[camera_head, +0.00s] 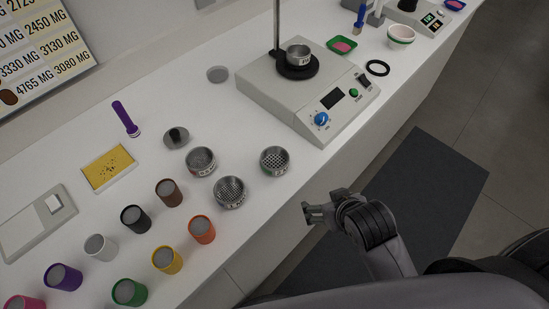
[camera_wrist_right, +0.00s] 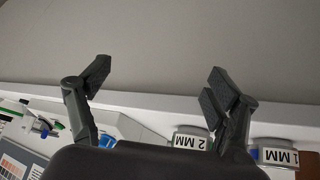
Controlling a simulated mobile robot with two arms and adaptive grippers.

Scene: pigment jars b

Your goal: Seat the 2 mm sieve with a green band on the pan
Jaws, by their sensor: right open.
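The green-banded sieve (camera_head: 275,162) stands upright on the white bench in the head view, right of two other sieves. In the right wrist view a sieve labelled 2 MM (camera_wrist_right: 191,141) shows upside down beyond my fingers; its band is hard to make out there. A small metal pan (camera_head: 298,56) sits on the black disc of the grey machine, up and right of the sieve. My right gripper (camera_head: 310,213) is open and empty, just off the bench's front edge, below and right of the green-banded sieve. Its spread fingers also show in the wrist view (camera_wrist_right: 158,82). My left gripper is not in view.
Two more sieves (camera_head: 229,193) (camera_head: 201,161) stand left of the green-banded one. A knobbed lid (camera_head: 176,138) and several coloured jars (camera_head: 167,260) lie farther left. The machine (camera_head: 305,98) has an upright rod. Bench between sieve and machine is clear.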

